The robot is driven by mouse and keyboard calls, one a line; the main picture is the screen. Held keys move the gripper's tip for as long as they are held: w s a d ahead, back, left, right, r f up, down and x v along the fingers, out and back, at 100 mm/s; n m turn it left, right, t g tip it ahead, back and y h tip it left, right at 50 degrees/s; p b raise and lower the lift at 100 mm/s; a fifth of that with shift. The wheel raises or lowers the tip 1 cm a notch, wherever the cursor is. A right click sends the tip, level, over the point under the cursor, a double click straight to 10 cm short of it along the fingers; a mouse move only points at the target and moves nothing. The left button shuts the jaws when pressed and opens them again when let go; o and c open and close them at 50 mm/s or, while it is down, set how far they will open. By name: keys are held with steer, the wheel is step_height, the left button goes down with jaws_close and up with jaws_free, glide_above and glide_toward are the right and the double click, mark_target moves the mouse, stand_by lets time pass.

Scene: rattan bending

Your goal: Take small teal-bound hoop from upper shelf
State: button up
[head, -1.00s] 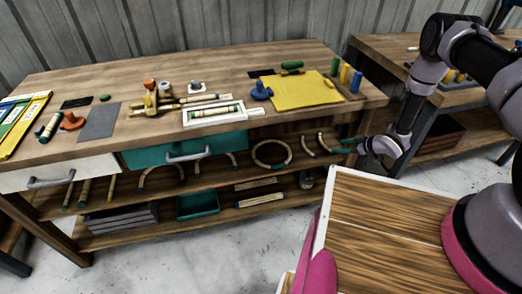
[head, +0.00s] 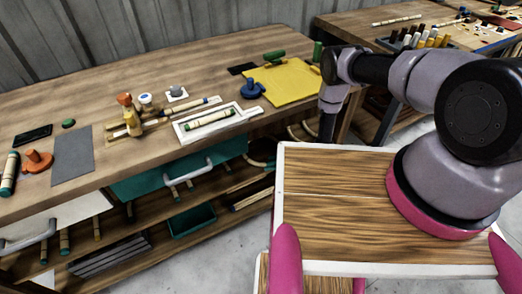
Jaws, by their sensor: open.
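On the upper shelf under the workbench, part of a pale rattan hoop (head: 259,163) shows just left of my wood-topped body. The rest of it is hidden behind that body. Its binding is hard to make out at this size. Other pale curved rattan pieces (head: 300,131) show further right on the same shelf, partly hidden. My arm reaches out to the right of the bench and bends down behind the edge of my body. My gripper is out of sight there, so its place relative to the hoop does not show.
The workbench top (head: 80,104) holds a yellow mat (head: 285,84), a white tray (head: 246,116), a blue piece (head: 251,89) and wooden tools. A teal drawer (head: 150,185) is under it. A teal bin (head: 192,220) stands on the lower shelf. A second bench is at the right.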

mark_target(261, 163)
steer(key=shift+x, duration=2.7)
steer(key=shift+w+a+r, duration=0.1)
steer(key=shift+r, duration=0.1)
jaws_close()
